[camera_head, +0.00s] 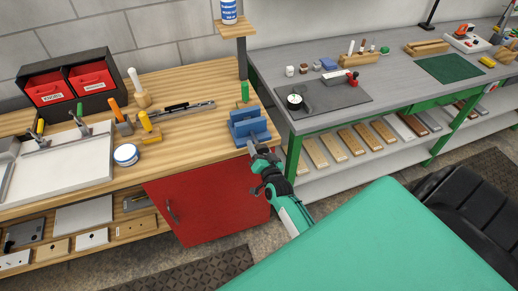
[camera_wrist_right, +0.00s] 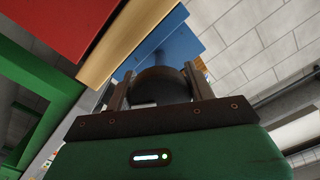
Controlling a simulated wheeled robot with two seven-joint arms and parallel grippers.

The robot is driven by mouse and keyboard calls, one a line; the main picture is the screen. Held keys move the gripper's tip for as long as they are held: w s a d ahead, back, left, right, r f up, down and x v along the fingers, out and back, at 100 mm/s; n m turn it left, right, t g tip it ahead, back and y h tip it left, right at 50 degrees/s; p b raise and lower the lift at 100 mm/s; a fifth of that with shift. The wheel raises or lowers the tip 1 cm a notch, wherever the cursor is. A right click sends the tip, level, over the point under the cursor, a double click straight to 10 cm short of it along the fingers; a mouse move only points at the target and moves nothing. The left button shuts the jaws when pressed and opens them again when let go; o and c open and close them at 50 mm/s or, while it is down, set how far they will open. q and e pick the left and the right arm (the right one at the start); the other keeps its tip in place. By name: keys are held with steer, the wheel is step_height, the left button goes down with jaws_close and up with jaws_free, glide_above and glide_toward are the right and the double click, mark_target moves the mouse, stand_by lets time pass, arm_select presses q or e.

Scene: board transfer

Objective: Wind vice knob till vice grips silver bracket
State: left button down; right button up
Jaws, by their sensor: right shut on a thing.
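The blue vice (camera_head: 247,120) sits at the right front corner of the wooden bench; its blue body also shows in the wrist view (camera_wrist_right: 168,45). My right gripper (camera_head: 254,144) is at the front of the vice. In the wrist view its two fingers (camera_wrist_right: 158,86) are shut on the dark round vice knob (camera_wrist_right: 160,83), one finger on each side. I cannot make out the silver bracket between the jaws, so whether they touch it cannot be told. My left gripper is not in view.
A green-handled tool (camera_head: 244,91) stands behind the vice. A red cabinet (camera_head: 205,205) is below the bench edge. A grey workbench (camera_head: 400,75) with a dark mat (camera_head: 335,97) stands to the right.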

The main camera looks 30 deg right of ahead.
steer(key=o, duration=0.9)
steer(key=shift+s+a+f, duration=0.1)
steer(key=shift+s, duration=0.4)
steer(key=b+v, duration=0.3)
steer(key=v, duration=1)
steer(key=shift+w+b, duration=0.1)
steer(key=shift+b, duration=0.25)
